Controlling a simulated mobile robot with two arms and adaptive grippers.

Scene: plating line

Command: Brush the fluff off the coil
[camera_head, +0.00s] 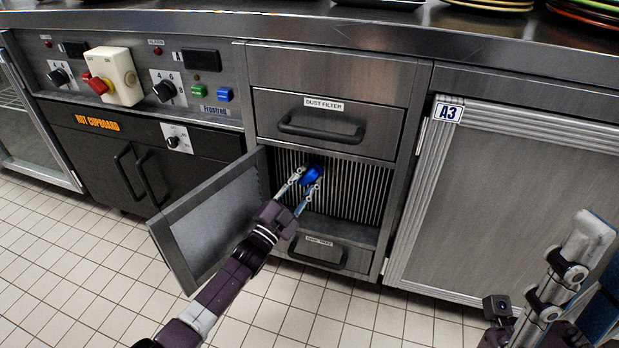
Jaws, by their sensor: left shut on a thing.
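The coil (345,200) is a bank of upright, pale metal fins in an open bay in the middle of the counter front. My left gripper (306,180) is in front of its upper left part, shut on a small blue object, probably the brush (313,174). Whether the blue object touches the fins I cannot tell. No fluff can be made out on the fins in view; the gripper and the blue object hide part of them. My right gripper (585,245) shows in part at the lower right edge, its jaw state unclear.
The bay's door (205,225) stands open to the left, beside my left arm. A dust filter drawer (330,125) is above the coil and another drawer (318,253) below, both shut. Cabinet A3 (510,200) is shut on the right. Tiled floor is clear in front.

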